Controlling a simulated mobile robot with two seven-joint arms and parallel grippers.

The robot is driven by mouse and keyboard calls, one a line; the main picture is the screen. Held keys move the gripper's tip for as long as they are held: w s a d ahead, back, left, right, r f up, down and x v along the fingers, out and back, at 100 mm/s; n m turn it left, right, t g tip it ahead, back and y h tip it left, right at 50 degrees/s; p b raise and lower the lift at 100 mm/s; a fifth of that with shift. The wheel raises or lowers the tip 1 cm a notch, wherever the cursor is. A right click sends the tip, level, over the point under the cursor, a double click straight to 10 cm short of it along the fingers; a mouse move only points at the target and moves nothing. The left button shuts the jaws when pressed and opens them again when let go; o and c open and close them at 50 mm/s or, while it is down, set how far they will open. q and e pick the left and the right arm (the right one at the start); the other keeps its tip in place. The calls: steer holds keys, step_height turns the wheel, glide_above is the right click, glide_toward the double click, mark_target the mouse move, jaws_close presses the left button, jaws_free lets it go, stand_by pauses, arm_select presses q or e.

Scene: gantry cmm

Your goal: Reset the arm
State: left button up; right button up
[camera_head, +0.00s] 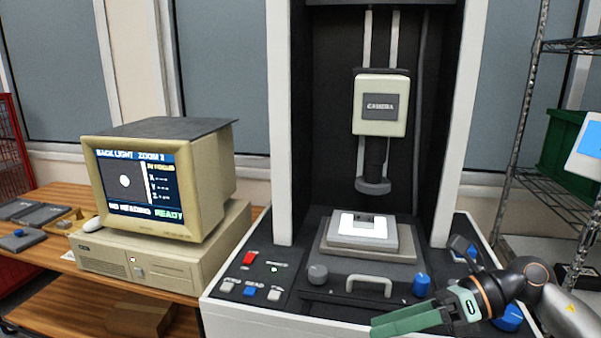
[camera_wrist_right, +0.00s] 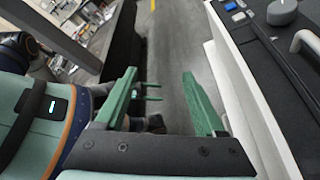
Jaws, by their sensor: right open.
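My right arm comes in from the lower right in the head view. Its gripper (camera_head: 405,322) has green fingers and is at the front right edge of the measuring machine, in front of the drawer handle. In the right wrist view the same gripper (camera_wrist_right: 160,75) has its two fingers apart with nothing between them. The grey floor shows beyond them, and the machine's white edge lies to the right. Small green prongs (camera_wrist_right: 152,91) show behind the left finger, perhaps my left gripper, too small to read. My left arm does not show in the head view.
The machine has a camera head (camera_head: 381,105) above a lit stage (camera_head: 362,228), and a blue knob (camera_head: 422,284) near my right gripper. A monitor (camera_head: 160,180) reading READY stands on a wooden bench at left. A wire shelf (camera_head: 570,187) stands at right.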

steer(key=w+a+m+t+y+p, duration=0.1)
steer(key=a+m+t+y, duration=0.5)
steer(key=m, duration=0.6)
steer(key=w+d+f+m+t+h+p, duration=0.1)
steer(key=d+f+m+t+h, duration=0.2)
steer(key=f+m+t+h, duration=0.45)
steer(key=d+f+m+t+h, duration=0.2)
steer(key=d+f+m+t, duration=0.15)
steer(key=m, duration=0.75)
steer(key=s+d+f+m+g+h, duration=0.1)
steer(key=s+f+m+g+h, duration=0.3)
steer(key=s+f, duration=0.5)
steer(key=s+d+f+m+g+h+p, duration=0.1)
steer(key=s+f+m+g+h, duration=0.3)
steer(key=s+f+m, duration=0.5)
step_height(320, 180, down, 4)
steer(key=shift+d+f+g, duration=0.25)
steer(key=shift+g, duration=0.05)
steer(key=shift+m, duration=0.25)
